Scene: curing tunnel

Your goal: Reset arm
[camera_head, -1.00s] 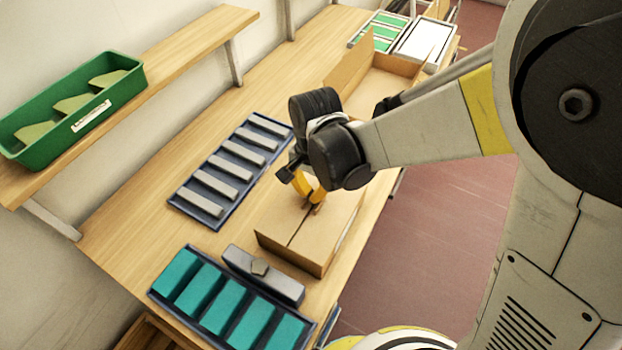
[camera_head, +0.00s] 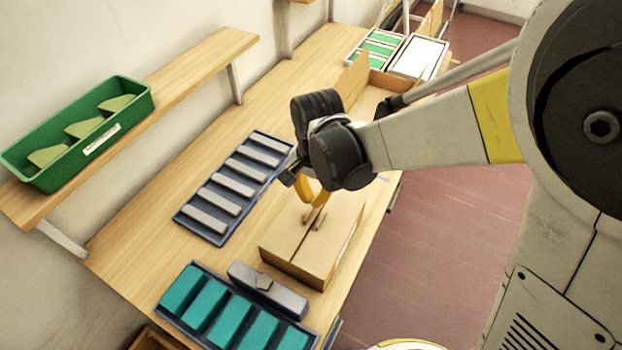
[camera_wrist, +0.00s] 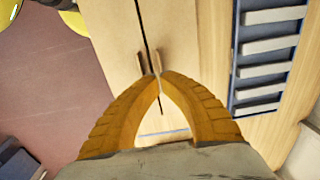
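My gripper (camera_head: 313,203) hangs just above a closed brown cardboard box (camera_head: 293,262) on the bench. Its curved yellow fingers converge, and the tips look together with nothing visible between them. In the wrist view my gripper's tips (camera_wrist: 156,76) lie over the dark seam between the flaps of the box (camera_wrist: 108,25). Two small tan strips (camera_wrist: 157,62) show at the tips beside the seam; I cannot tell whether they belong to the box. My arm reaches in from the right and hides part of the bench behind the box.
A blue tray of grey bars (camera_head: 180,219) lies left of the box. A tray of teal blocks (camera_head: 228,330) and a grey block (camera_head: 267,290) are in front. An open carton (camera_head: 372,100) stands behind. A green bin (camera_head: 60,172) sits on the wall shelf (camera_head: 190,72).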

